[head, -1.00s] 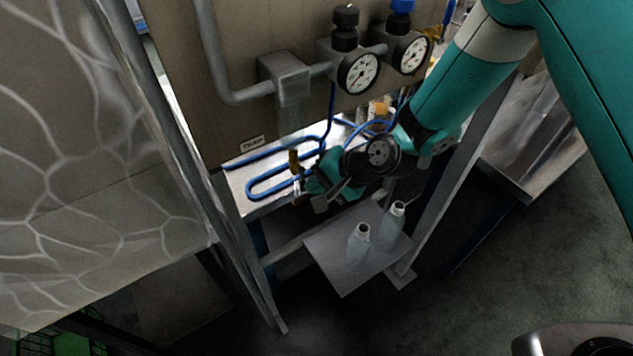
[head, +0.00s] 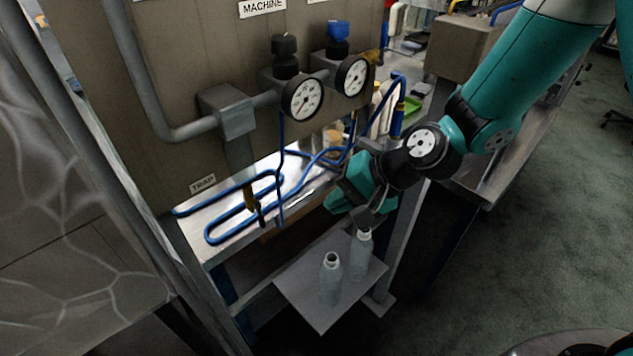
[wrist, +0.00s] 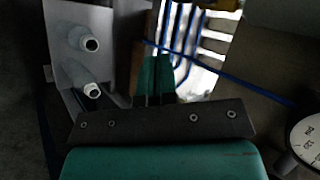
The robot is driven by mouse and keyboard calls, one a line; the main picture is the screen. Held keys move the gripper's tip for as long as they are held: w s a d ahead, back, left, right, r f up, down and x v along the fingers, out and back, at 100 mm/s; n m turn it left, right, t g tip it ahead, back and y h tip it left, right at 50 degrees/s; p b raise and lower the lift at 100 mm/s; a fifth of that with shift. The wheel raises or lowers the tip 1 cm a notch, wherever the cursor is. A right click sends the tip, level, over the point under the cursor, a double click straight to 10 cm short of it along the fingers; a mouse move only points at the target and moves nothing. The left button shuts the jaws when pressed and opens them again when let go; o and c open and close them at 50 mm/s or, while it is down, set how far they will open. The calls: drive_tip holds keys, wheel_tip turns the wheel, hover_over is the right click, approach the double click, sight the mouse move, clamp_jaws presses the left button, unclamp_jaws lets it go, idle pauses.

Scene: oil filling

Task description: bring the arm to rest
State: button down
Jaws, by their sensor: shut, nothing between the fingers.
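My gripper (head: 338,203) is teal and hangs at the end of my bent arm, in front of the machine panel and a little above and left of the rear bottle. In the wrist view its two teal fingers (wrist: 155,80) are together with nothing between them. Two clear open-necked bottles, the front one (head: 330,280) and the rear one (head: 361,258), stand upright on a small grey shelf (head: 315,313). My gripper appears apart from both.
The machine panel (head: 200,60) carries two gauges (head: 302,99) and a grey pipe (head: 146,85). A metal bench (head: 507,165) stands at right; open floor (head: 540,250) lies beyond.

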drive_tip(key=s+d+r+n+g+h, duration=0.1)
drive_tip(key=s+d+r+n, duration=0.3)
drive_tip(key=s+r, duration=0.4)
drive_tip(key=s+d+r+n+g+h, duration=0.1)
drive_tip(key=s+d+r+n+h, duration=0.2)
drive_tip(key=s+d+r+n, duration=0.2)
drive_tip(key=s+r+n, duration=0.2)
drive_tip(key=s+r, duration=0.1)
drive_tip(key=s, duration=0.1)
drive_tip(key=shift+h, duration=0.4)
